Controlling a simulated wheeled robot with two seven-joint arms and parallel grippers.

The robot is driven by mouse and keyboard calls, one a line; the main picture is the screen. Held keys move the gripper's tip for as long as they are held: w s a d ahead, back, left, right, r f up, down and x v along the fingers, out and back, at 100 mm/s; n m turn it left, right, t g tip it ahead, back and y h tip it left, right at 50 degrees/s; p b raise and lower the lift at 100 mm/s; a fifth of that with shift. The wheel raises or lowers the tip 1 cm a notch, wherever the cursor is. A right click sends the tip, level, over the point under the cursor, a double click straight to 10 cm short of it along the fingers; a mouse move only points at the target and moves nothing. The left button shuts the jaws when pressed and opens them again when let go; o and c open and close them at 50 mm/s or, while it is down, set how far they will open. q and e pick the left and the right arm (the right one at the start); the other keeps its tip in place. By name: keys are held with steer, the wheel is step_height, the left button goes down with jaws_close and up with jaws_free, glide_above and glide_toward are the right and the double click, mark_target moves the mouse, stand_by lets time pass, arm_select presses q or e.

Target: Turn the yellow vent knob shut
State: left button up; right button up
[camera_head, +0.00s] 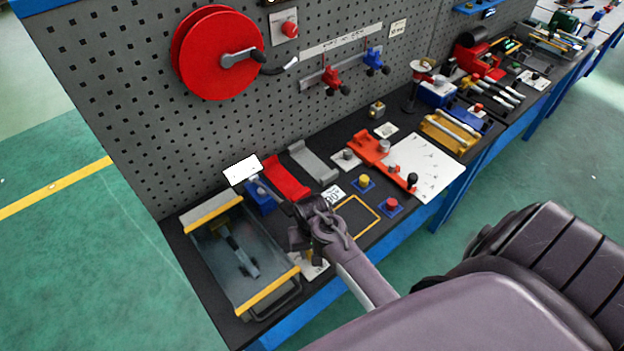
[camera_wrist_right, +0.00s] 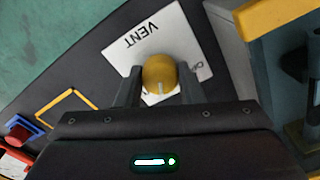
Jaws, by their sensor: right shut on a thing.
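The yellow vent knob (camera_wrist_right: 160,74) sits on a white plate (camera_wrist_right: 139,51) marked "VENT" in the right wrist view. A light line shows on the knob's face, at its lower edge. My right gripper (camera_wrist_right: 158,88) is shut on the knob, one finger on each side. My left gripper is not in view.
A clear-lidded box (camera_head: 235,255) with yellow edges stands close left of the right gripper. A yellow-outlined square (camera_head: 358,215), a yellow button (camera_head: 364,181) and a red button (camera_head: 392,204) lie to the right. A pegboard (camera_head: 120,80) rises behind.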

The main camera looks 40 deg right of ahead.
steer(key=shift+m, duration=1.1)
steer(key=o, duration=1)
steer(key=shift+r+b, duration=0.9)
steer(key=shift+r, duration=3)
